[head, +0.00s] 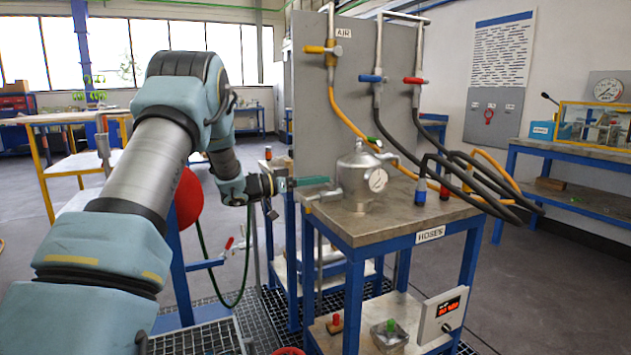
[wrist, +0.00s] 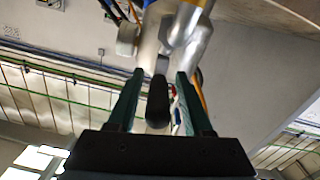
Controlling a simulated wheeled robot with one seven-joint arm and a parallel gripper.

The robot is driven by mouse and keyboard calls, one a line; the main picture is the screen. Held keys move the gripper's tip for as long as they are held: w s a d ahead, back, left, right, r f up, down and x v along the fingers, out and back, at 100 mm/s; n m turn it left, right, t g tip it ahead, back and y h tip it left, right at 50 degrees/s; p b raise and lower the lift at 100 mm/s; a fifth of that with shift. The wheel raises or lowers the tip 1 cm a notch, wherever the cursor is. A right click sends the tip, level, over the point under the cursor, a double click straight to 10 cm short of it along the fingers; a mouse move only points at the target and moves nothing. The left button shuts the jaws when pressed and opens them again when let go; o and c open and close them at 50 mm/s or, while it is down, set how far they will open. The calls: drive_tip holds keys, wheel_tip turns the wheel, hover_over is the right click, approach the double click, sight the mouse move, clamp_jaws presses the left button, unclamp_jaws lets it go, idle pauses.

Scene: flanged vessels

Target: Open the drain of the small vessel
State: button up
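The small vessel (head: 357,184) is a shiny metal pot with a round gauge, standing upright on the bench labelled HOSES. My gripper (head: 327,181) reaches in from the left, its green fingers close to the vessel's left side. In the wrist view my gripper (wrist: 157,88) has its two fingers apart. A dark lever grip (wrist: 158,102) lies between them, with gaps visible on both sides. A shiny metal fitting (wrist: 180,32) is just beyond it. I cannot tell for certain that this lever belongs to the drain.
The bench (head: 432,212) carries black and orange hoses (head: 465,180) to the right of the vessel. A grey panel (head: 312,110) with yellow, blue and red valves stands behind. A red round object (head: 188,198) is beside my arm. A lower shelf holds small items.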

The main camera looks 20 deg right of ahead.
drive_tip(key=a, duration=0.7)
drive_tip(key=a+b, duration=0.1)
drive_tip(key=a, duration=0.2)
drive_tip(key=shift+s+a, duration=0.35)
drive_tip(key=shift+a, duration=0.05)
drive_tip(key=w+a+n+t+y, duration=0.6)
drive_tip(key=a+n+t+y, duration=0.15)
drive_tip(key=a+t, duration=0.25)
drive_tip(key=s+a+f+n+y, duration=0.3)
drive_tip(key=s+a+f+y, duration=0.15)
drive_tip(key=a+y, duration=0.35)
drive_tip(key=s+a+f+n+g+y, duration=0.1)
drive_tip(key=s+a+f+g, duration=0.15)
drive_tip(key=s, duration=0.75)
drive_tip(key=s+a+f+n+g+y, duration=0.1)
drive_tip(key=s+a+f+g, duration=0.2)
drive_tip(key=s, duration=0.6)
drive_tip(key=s+a+f+n+g, duration=0.1)
drive_tip(key=s+a+g, duration=0.25)
drive_tip(key=s, duration=0.65)
drive_tip(key=shift+g, duration=0.3)
drive_tip(key=r+p, duration=1.3)
drive_tip(key=shift+w+d+r+p, duration=0.2)
drive_tip(key=shift+w+d+p, duration=0.05)
drive_tip(key=shift+p, duration=0.15)
